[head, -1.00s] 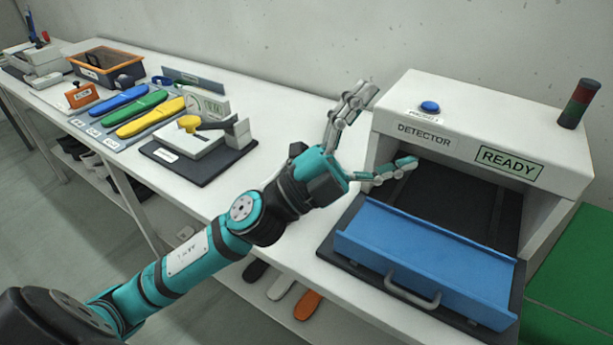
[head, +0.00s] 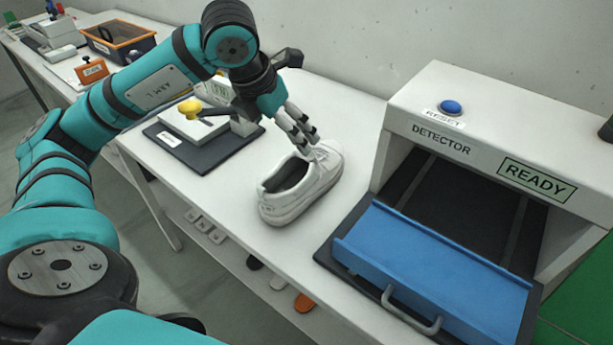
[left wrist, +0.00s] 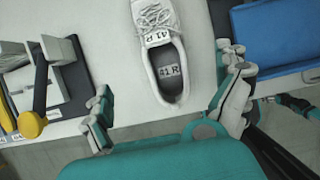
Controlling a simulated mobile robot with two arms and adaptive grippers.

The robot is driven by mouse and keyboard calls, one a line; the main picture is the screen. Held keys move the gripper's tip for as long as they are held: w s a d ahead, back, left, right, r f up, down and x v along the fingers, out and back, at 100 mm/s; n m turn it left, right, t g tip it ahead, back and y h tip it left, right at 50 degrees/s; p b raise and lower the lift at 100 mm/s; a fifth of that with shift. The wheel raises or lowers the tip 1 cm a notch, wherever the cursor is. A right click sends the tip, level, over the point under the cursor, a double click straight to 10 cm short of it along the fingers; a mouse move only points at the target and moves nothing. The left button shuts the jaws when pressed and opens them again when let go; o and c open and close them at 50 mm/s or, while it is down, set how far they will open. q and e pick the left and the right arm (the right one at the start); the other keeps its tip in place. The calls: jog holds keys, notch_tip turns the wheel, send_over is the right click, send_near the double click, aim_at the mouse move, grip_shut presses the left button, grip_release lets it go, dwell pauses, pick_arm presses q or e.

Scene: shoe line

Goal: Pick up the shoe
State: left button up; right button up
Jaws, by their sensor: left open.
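A white lace-up shoe (head: 312,190) stands upright on the white table, left of the detector, its heel toward the front edge. In the left wrist view the shoe (left wrist: 150,48) points its toe away and shows "41 R" on its tongue and insole. My left gripper (head: 303,134) is open and empty above the shoe; in the head view its fingers overlap the toe and laces. In the left wrist view the gripper (left wrist: 168,98) has one finger on each side of the shoe's heel end, with gaps. I cannot tell its exact height.
The detector (head: 440,140) reads "READY", with a blue tray (head: 430,265) in front of it. A dark-based fixture with a yellow knob (head: 190,107) stands left of the shoe. An orange-rimmed bin (head: 118,40) is farther back. Bare table lies behind the shoe.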

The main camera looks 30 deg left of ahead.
aim_at(296, 155)
pick_arm(q)
jog(key=p+x, duration=0.1)
jog(key=x, duration=0.9)
jog(key=shift+w+p+x, duration=0.15)
jog(key=shift+p+x, duration=0.4)
jog(key=shift+x, duration=0.8)
jog(key=shift+w+p+x, duration=0.1)
jog(key=shift+p+x, duration=0.4)
jog(key=shift+x, duration=0.8)
jog(key=shift+r, duration=0.2)
jog(key=c, duration=1.4)
